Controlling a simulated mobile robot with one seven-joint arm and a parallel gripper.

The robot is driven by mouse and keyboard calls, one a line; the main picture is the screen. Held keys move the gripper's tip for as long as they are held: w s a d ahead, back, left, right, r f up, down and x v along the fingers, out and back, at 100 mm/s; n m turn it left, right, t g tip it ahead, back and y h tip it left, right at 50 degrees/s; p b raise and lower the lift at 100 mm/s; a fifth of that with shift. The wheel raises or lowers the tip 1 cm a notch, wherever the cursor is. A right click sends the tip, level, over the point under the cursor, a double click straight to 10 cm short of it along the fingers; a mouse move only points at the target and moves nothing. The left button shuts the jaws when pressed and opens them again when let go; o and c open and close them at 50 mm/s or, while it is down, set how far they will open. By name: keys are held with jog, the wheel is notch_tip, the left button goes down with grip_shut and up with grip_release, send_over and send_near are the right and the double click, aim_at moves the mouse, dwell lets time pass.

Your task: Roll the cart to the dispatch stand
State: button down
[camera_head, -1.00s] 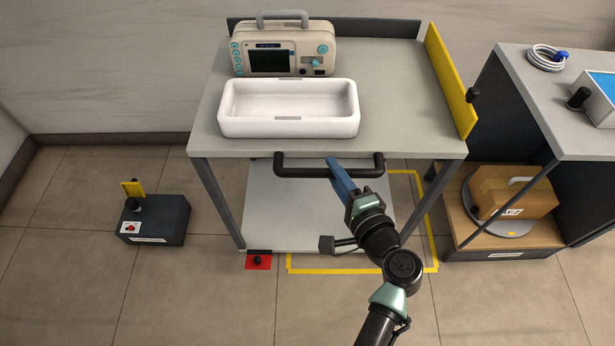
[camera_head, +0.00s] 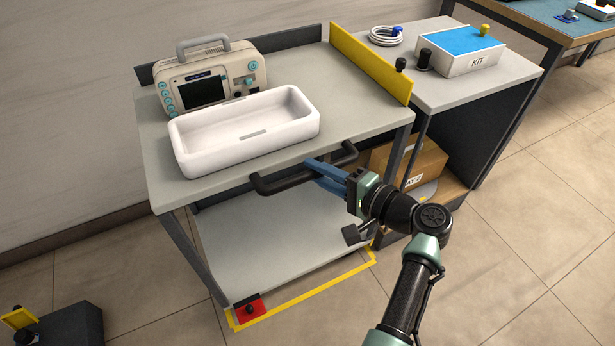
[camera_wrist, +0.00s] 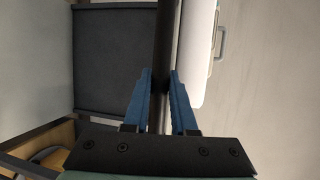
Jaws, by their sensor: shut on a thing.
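The grey cart (camera_head: 365,117) carries a beige monitor (camera_head: 205,82) and a white tray (camera_head: 243,137). A yellow panel (camera_head: 370,62) stands on its right edge. My gripper (camera_head: 318,172) is shut on the cart's black front handle (camera_head: 285,181); in the wrist view its blue fingers (camera_wrist: 161,95) lie on both sides of the dark bar (camera_wrist: 165,50). A red pedal (camera_head: 249,308) is at the cart's lower front left corner. Yellow floor tape (camera_head: 305,291) runs along the cart's front. A grey stand (camera_head: 440,93) is close on the right; I cannot tell whether they touch.
On the stand are a kit box (camera_head: 460,55), a coiled white cable (camera_head: 386,36) and a black knob. A cardboard box (camera_head: 425,168) sits low beneath it. A dark floor box (camera_head: 72,325) is at lower left. Floor at right front is open.

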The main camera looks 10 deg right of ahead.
jog(key=shift+r, duration=0.1)
jog(key=c, duration=0.7)
grip_release()
jog(key=shift+c, duration=0.2)
jog(key=p+v, duration=0.3)
jog(key=v, duration=1)
